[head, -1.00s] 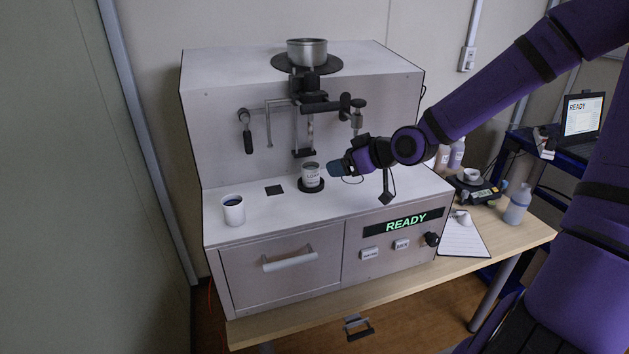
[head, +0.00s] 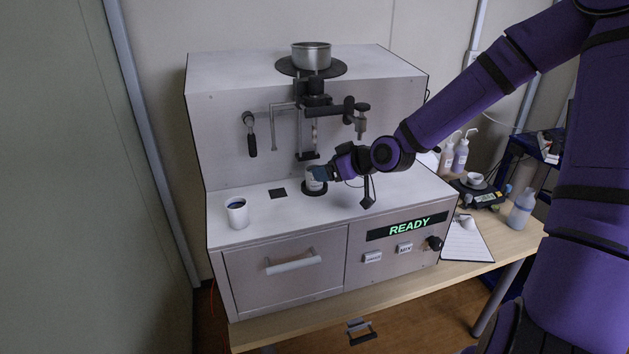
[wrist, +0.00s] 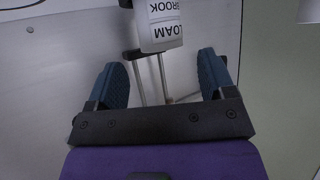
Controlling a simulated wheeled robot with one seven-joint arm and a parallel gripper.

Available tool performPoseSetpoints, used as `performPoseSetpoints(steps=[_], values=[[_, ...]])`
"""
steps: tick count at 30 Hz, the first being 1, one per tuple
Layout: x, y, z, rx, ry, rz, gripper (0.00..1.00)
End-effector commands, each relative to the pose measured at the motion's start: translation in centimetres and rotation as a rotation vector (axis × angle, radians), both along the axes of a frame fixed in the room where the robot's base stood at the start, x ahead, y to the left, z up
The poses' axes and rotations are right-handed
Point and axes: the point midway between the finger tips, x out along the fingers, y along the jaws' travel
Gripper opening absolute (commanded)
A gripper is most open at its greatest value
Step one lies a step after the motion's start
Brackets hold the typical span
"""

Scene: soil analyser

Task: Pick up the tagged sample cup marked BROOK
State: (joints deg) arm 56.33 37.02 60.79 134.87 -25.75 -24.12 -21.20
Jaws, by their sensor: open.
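The tagged sample cup (head: 313,182) is a small pale cup standing upright on a dark round pad on the analyser's deck. In the wrist view the cup (wrist: 159,22) carries a label reading LOAM BROOK, seen upside down. My gripper (head: 318,174) is right beside the cup in the head view and partly covers it. In the wrist view my gripper (wrist: 163,75) is open with two blue padded fingers. The cup lies just beyond the fingertips, roughly centred between them, and nothing is held.
A white cup (head: 237,213) with dark contents stands at the deck's left. The analyser (head: 290,240) has a READY display (head: 408,226), a drawer handle (head: 292,262) and a stirring mechanism (head: 311,120) above the cup. A metal pan (head: 311,56) sits on top.

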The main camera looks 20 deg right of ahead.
Motion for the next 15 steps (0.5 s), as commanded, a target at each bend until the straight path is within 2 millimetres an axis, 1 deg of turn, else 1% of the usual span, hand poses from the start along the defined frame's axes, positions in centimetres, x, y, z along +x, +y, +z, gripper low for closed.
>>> performPoseSetpoints(steps=[9, 15], values=[[2.7, 2.0, -1.5, 0.001, 0.001, 0.003, 0.76], [3.4, 2.4, -2.0, -0.001, 0.0, 0.0, 0.76]])
